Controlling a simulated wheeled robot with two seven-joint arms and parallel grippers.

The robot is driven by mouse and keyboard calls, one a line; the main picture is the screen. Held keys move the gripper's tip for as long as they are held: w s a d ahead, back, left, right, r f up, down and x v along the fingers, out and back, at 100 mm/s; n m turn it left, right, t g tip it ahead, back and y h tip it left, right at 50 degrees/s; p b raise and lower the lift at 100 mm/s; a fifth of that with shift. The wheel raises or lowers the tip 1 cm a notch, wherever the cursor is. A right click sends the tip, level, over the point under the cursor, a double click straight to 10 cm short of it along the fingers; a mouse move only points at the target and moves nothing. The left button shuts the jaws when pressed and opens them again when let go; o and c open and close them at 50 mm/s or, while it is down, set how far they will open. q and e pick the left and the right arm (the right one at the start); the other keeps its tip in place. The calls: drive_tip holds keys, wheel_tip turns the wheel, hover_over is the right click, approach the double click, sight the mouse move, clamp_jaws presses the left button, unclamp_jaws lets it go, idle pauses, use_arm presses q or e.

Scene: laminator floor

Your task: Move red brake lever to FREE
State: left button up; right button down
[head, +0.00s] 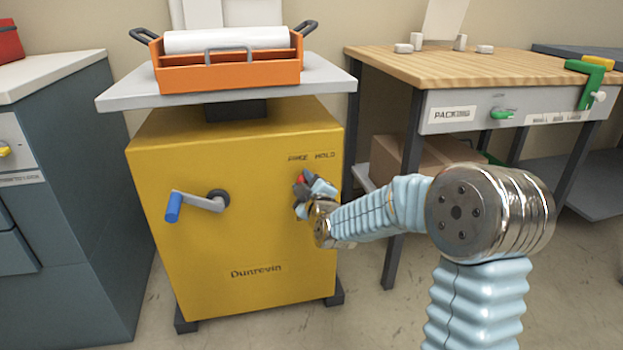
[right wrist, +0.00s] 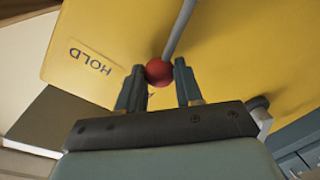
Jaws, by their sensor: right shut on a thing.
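The red brake lever is on the front of the yellow machine (head: 190,255), near its upper right corner. Its red ball knob (head: 300,178) shows small at my right gripper (head: 307,187) in the head view. In the right wrist view the red knob (right wrist: 159,72) sits between the two dark fingers, with the grey lever rod (right wrist: 180,28) running up from it. My right gripper is shut on the knob. A HOLD label (right wrist: 90,61) shows to the left of the knob there. In the head view the FREE label (head: 297,158) is left of HOLD (head: 325,155), both above the gripper. My left gripper is out of view.
A crank with a blue handle (head: 173,207) sticks out of the machine's front to the left. An orange tray (head: 228,76) with a white roll stands on top. A wooden-topped packing bench (head: 450,68) is to the right, and a grey cabinet (head: 75,110) to the left.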

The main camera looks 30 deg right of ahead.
drive_tip(key=shift+w+a+f+n, duration=0.1)
drive_tip(key=shift+a+f+n, duration=0.1)
drive_tip(key=shift+a+n, duration=0.3)
drive_tip(key=c, duration=0.7)
unclamp_jaws()
drive_tip(key=shift+c, duration=0.2)
drive_tip(key=s+a+r+p, duration=0.1)
drive_tip(key=s+a, duration=0.1)
drive_tip(key=s, duration=1.1)
drive_tip(key=shift+s, duration=0.3)
drive_tip(key=shift+a, duration=0.15)
